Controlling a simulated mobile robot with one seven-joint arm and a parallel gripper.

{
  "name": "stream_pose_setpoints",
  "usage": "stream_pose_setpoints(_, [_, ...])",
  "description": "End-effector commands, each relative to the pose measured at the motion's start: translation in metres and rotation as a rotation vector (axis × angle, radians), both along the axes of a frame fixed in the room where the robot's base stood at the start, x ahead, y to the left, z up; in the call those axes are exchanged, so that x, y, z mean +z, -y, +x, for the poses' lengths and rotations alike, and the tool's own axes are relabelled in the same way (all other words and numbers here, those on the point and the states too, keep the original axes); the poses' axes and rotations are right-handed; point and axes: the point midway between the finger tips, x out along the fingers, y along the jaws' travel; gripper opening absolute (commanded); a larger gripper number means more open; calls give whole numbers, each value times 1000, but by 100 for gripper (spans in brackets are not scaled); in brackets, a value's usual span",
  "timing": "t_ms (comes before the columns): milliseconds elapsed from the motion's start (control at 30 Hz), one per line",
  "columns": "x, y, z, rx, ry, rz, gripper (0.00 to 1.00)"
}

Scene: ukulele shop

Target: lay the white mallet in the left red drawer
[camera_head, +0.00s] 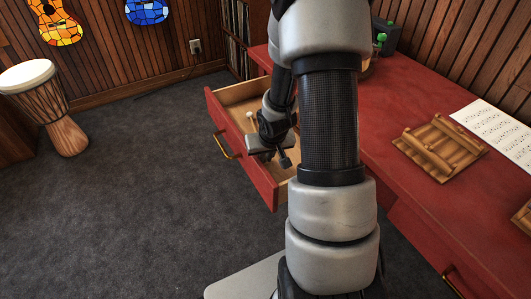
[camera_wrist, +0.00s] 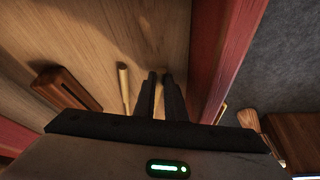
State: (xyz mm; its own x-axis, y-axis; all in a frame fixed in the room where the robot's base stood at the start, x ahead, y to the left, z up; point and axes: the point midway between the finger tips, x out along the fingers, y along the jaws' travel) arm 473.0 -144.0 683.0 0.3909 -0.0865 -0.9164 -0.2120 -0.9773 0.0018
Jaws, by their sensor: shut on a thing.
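The white mallet shows its pale round head (camera_head: 250,115) and a short length of stick just past my gripper (camera_head: 284,160) in the head view. My gripper is low over the open left red drawer (camera_head: 269,191), fingers pointing down into it. In the wrist view the fingers (camera_wrist: 160,78) are close together, with a thin pale strip between them; the grip itself is mostly hidden. A light wooden stick (camera_wrist: 123,85) shows left of the fingers; I cannot tell whether it is in contact with them. Whether the mallet touches the drawer floor is unclear.
A brown wooden block (camera_wrist: 65,88) lies in the drawer. The drawer's red front wall (camera_wrist: 234,55) is close to the right of the fingers. The red counter (camera_head: 400,110) bears a wooden rack (camera_head: 440,147) and sheet music (camera_head: 497,128). A drum (camera_head: 55,110) stands across the open carpet.

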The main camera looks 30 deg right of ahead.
Motion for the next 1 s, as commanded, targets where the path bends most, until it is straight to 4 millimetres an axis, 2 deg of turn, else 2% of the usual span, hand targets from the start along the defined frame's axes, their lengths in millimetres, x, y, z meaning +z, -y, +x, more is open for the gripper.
stream_pose_setpoints(200, [0,0,0,0,1,0,0])
stream_pose_setpoints(233, [0,0,0,0,1,0,12])
stream_pose_setpoints(367, [0,0,0,0,1,0,32])
stream_pose_setpoints(667, [0,0,0,0,0,0,32])
stream_pose_setpoints(767, [6,-1,-2,-1,1,0,32])
stream_pose_setpoints(867, [20,-1,-7,-1,2,0,32])
stream_pose_setpoints(1000, [51,-3,-18,-2,3,0,32])
